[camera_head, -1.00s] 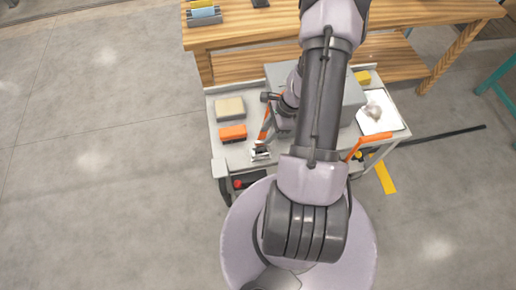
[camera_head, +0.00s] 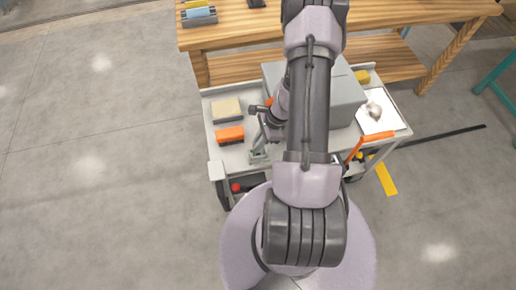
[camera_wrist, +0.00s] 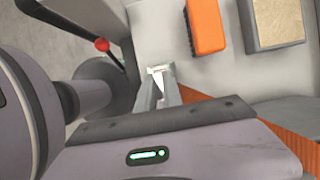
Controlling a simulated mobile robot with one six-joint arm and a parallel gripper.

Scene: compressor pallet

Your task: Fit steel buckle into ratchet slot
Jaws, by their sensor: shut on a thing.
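My gripper (camera_head: 258,152) points down at the front left of the grey cart top, beside the grey compressor box (camera_head: 345,95). In the wrist view my gripper (camera_wrist: 160,82) is shut on a small pale metal piece, which looks like the steel buckle (camera_wrist: 158,69). An orange strap (camera_wrist: 262,118) runs behind the wrist in that view. My arm covers much of the box in the head view. I cannot make out the ratchet or its slot, nor whether the buckle touches anything.
An orange block (camera_head: 229,134) and a tan block (camera_head: 226,111) lie on the cart left of my gripper. A white tray (camera_head: 392,122) is at the right. A wooden workbench (camera_head: 230,36) stands behind. A red knob (camera_wrist: 102,45) on a black lever shows in the wrist view.

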